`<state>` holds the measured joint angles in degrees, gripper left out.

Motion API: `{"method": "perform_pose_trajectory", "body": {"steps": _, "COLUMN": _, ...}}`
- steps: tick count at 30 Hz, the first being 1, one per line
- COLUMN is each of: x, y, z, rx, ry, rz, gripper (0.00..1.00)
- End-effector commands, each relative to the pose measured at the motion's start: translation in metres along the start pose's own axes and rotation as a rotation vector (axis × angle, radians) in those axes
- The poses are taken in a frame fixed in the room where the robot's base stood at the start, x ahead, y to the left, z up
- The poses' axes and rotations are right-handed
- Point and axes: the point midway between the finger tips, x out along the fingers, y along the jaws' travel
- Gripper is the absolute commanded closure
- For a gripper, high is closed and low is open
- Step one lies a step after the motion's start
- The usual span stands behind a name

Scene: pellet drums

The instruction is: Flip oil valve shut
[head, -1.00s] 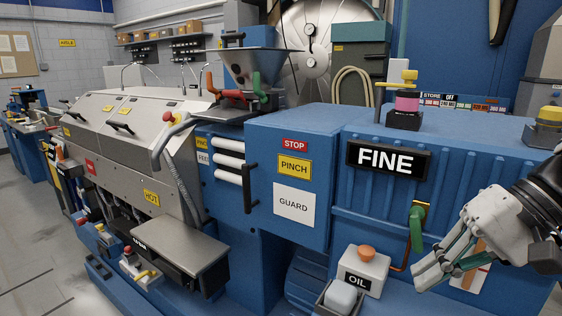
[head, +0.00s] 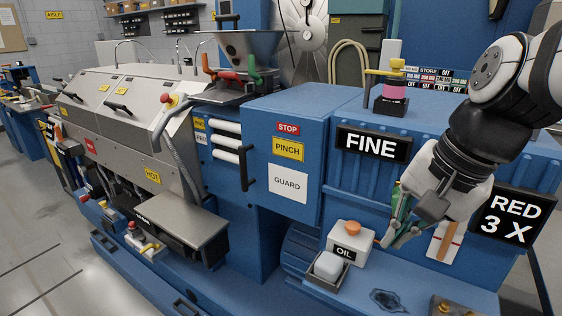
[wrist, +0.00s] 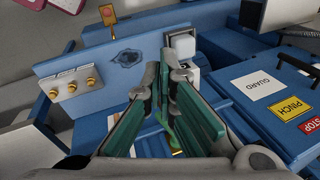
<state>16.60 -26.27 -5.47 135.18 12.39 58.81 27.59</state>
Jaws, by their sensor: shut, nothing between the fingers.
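The oil valve has a green lever handle (head: 398,196) on the blue machine's front, below the FINE sign. My gripper (head: 396,238) is in front of it and hides much of it, including its pipe. In the wrist view a strip of the green lever (wrist: 170,132) shows between my fingers, behind them. My gripper is shut and empty, with its teal-padded fingers (wrist: 166,76) close together near the lever. I cannot tell whether they touch it. The white OIL box (head: 345,246) with an orange cap stands left of my fingertips.
A pale block in a dark tray (head: 328,268) sits in front of the OIL box. The blue ledge (head: 395,275) below my gripper has a dark stain. The RED 3 X sign (head: 512,217) is at the right, close to my wrist. The guard box (head: 285,165) stands left.

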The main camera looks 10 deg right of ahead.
Motion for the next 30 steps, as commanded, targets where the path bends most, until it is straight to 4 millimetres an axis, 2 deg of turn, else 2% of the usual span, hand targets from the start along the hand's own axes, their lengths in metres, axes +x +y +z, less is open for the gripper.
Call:
{"method": "perform_pose_trajectory", "body": {"steps": 1, "x": -0.004, "y": 0.004, "z": -0.022, "rx": 0.198, "ry": -0.021, "rz": -0.010, "gripper": 1.00}}
{"method": "perform_pose_trajectory", "body": {"steps": 6, "x": -0.011, "y": 0.024, "z": -0.096, "rx": 0.854, "ry": -0.084, "rz": -0.068, "gripper": 1.00}}
{"method": "perform_pose_trajectory", "body": {"steps": 9, "x": -0.014, "y": 0.044, "z": -0.133, "rx": 1.167, "ry": -0.114, "rz": -0.099, "gripper": 1.00}}
{"method": "perform_pose_trajectory", "body": {"steps": 12, "x": -0.016, "y": 0.062, "z": -0.160, "rx": 1.393, "ry": -0.135, "rz": -0.127, "gripper": 1.00}}
{"method": "perform_pose_trajectory", "body": {"steps": 15, "x": -0.017, "y": 0.074, "z": -0.175, "rx": 1.524, "ry": -0.148, "rz": -0.144, "gripper": 1.00}}
{"method": "perform_pose_trajectory", "body": {"steps": 20, "x": -0.012, "y": 0.077, "z": -0.180, "rx": 1.581, "ry": -0.157, "rz": -0.152, "gripper": 1.00}}
{"method": "perform_pose_trajectory", "body": {"steps": 23, "x": 0.000, "y": 0.075, "z": -0.180, "rx": 1.578, "ry": -0.157, "rz": -0.149, "gripper": 1.00}}
{"method": "perform_pose_trajectory", "body": {"steps": 30, "x": 0.045, "y": 0.066, "z": -0.179, "rx": 1.575, "ry": -0.159, "rz": -0.148, "gripper": 1.00}}
